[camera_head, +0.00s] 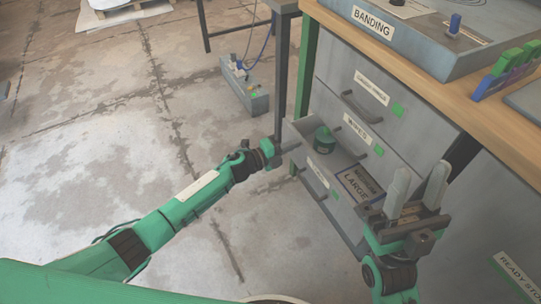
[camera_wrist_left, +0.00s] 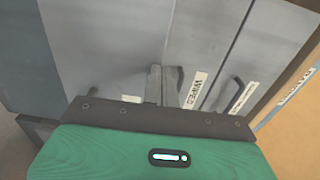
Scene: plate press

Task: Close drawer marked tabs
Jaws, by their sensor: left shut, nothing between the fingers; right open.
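A grey drawer cabinet (camera_head: 345,68) stands under the bench. Its lowest visible drawer (camera_head: 349,226) is pulled out; its front label is too small to read. Inside are a green round item (camera_head: 324,138) and a box marked LARGE (camera_head: 353,186). The drawer above has a label that seems to read WIPES (camera_head: 357,130), also in the left wrist view (camera_wrist_left: 194,90). My left gripper (camera_head: 287,147) is shut and empty, pointing at the open drawer's far left end; I cannot tell whether it touches. My right gripper (camera_head: 418,188) is open and empty, fingers up, right of the drawer.
The wooden bench (camera_head: 475,98) overhangs the cabinet, with a grey unit marked BANDING (camera_head: 372,21) and green and blue blocks (camera_head: 508,70) on top. A grey box with a blue cable (camera_head: 244,88) is on the floor behind. The floor at left is mostly clear.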

